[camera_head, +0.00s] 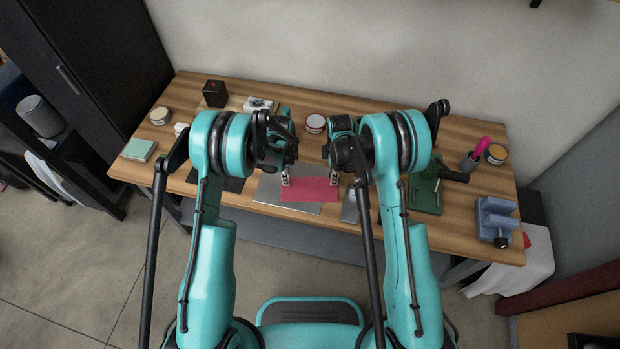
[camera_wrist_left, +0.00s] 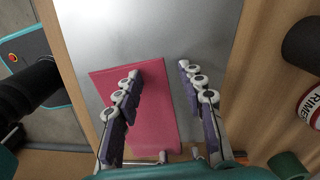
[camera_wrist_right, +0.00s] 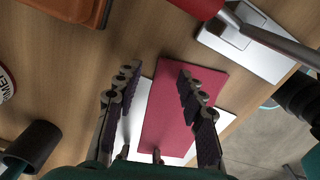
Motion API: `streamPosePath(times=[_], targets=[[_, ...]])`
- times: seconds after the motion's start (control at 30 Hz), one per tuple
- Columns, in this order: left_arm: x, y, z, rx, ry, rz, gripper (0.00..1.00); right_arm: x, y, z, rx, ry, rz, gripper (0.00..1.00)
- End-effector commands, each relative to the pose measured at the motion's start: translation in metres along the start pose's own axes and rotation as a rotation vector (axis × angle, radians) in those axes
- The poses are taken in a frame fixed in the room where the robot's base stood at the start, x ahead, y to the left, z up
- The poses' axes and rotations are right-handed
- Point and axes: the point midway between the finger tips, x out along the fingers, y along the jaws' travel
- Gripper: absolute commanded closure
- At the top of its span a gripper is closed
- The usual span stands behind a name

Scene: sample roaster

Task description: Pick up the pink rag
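The pink rag (camera_head: 309,190) lies flat on a grey metal sheet (camera_head: 272,190) near the table's front edge. My left gripper (camera_head: 286,181) is over the rag's left end, and my right gripper (camera_head: 334,177) is over its right end. In the left wrist view the open fingers (camera_wrist_left: 160,72) straddle one edge of the rag (camera_wrist_left: 145,110). In the right wrist view the open fingers (camera_wrist_right: 156,75) straddle the rag's other end (camera_wrist_right: 185,105). Both grippers are empty. I cannot tell whether the fingertips touch the rag.
A green stand (camera_head: 427,192) and a blue vise-like block (camera_head: 495,218) are to the right on the wooden table (camera_head: 350,228). A black box (camera_head: 214,93), a white device (camera_head: 258,104) and a round tin (camera_head: 316,123) stand behind. A teal box (camera_head: 139,150) is at the left.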

Motion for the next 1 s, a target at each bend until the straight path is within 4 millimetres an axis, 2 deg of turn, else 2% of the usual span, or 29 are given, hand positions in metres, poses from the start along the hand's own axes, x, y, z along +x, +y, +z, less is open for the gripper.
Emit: streamPosePath(times=[0.4, 0.73, 1.0], targets=[[0.0066, 0.0, 0.0, 0.0, 0.0, 0.0, 0.6, 0.0066, 0.0, 0.0, 0.0, 0.0, 0.0, 0.6], [0.0045, -0.0001, 0.0, 0.0, 0.0, 0.0, 0.6, 0.0091, -0.0001, 0.0, 0.0, 0.0, 0.0, 0.6], [0.0057, -0.0001, 0.0, 0.0, 0.0, -0.001, 0.95, 0.0098, -0.0001, 0.0, 0.0, 0.0, 0.0, 0.96]])
